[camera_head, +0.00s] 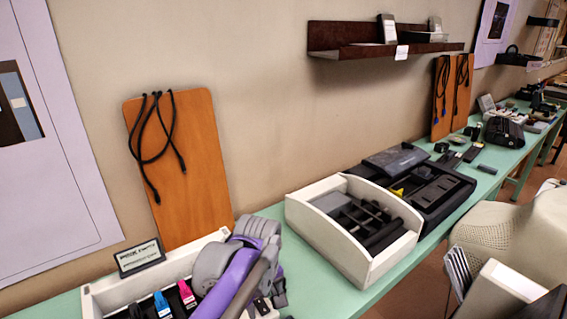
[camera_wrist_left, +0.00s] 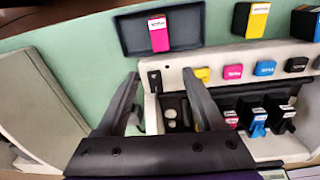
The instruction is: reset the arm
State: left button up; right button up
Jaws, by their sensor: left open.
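My left arm, purple and grey, reaches in at the bottom left of the head view, over the white box (camera_head: 130,292) of ink cartridges. My left gripper (camera_wrist_left: 160,76) shows best in the left wrist view. Its two dark fingers are spread apart with nothing held between them. Beyond the fingertips is the corner of a white holder (camera_wrist_left: 228,58) with coloured cartridges. In the head view the arm hides part of the white box, and the fingertips are hard to make out. My right gripper cannot be made out.
A green table (camera_head: 300,267) runs along the wall. It bears a white open tray (camera_head: 330,236) and a black tray (camera_head: 425,197). A wooden board with black cables (camera_head: 195,165) leans on the wall. In the wrist view, a dark tray (camera_wrist_left: 190,28) holds a magenta cartridge (camera_wrist_left: 159,34).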

pick_arm(q)
jog(key=s+a+f+m+t+p, duration=0.1)
jog(key=s+a+m+t+p, duration=0.1)
jog(key=s+a, duration=0.4)
jog(key=s+a+f+m+t+p, duration=0.2)
jog(key=s+a+m+p, duration=0.1)
jog(key=s+a, duration=0.4)
jog(key=shift+s+a+f+m+t, duration=0.35)
jog(key=shift+s+m, duration=0.35)
jog(key=shift+s, duration=0.5)
pick_arm(e)
notch_tip(320, 180, up, 6)
jog(key=w, duration=0.2)
jog(key=shift+w, duration=0.25)
